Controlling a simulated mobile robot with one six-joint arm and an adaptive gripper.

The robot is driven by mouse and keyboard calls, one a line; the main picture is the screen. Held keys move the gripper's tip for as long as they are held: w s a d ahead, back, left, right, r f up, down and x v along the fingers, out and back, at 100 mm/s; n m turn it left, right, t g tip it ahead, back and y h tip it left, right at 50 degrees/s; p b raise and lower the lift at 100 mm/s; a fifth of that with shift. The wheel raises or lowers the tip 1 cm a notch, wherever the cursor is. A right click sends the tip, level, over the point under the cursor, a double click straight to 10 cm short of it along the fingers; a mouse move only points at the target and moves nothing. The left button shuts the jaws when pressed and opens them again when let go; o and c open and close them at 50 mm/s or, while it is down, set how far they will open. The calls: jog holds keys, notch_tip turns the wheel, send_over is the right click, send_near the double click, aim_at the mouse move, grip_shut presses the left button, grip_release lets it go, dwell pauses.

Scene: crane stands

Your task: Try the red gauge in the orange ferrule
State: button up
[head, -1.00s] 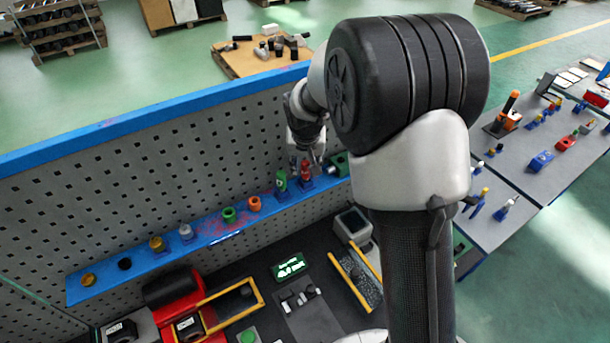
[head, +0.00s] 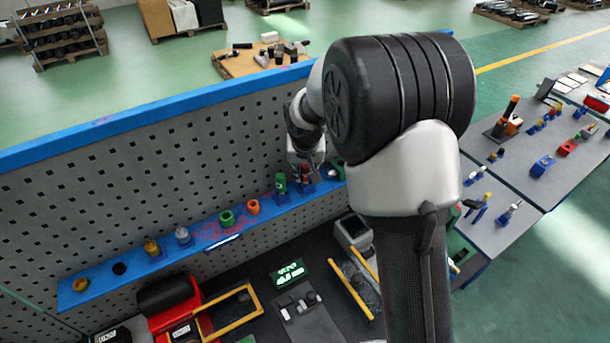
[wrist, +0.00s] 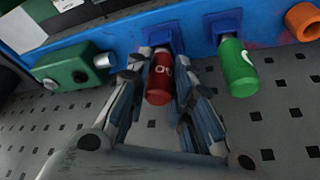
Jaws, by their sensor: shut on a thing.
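The red gauge (wrist: 159,80) stands in a blue holder on the blue shelf, between the fingers of my gripper (wrist: 158,72) in the wrist view. My gripper is shut on it, with a finger on each side. In the head view the red gauge (head: 304,176) shows just under my gripper (head: 305,168), partly hidden by it. The orange ferrule (head: 253,207) sits on the same shelf, left of the green gauge (head: 280,184). It also shows at the right edge of the wrist view (wrist: 303,21).
The green gauge (wrist: 238,68) stands close beside my gripper. A green box with a metal knob (wrist: 72,66) is on its other side. A green ring (head: 227,218) sits beside the orange ferrule. The perforated panel (head: 150,150) rises behind the shelf (head: 205,232).

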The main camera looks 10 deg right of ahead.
grip_shut()
jog(key=shift+r+p, duration=1.65)
jog(key=shift+r, duration=1.1)
jog(key=shift+f, duration=0.1)
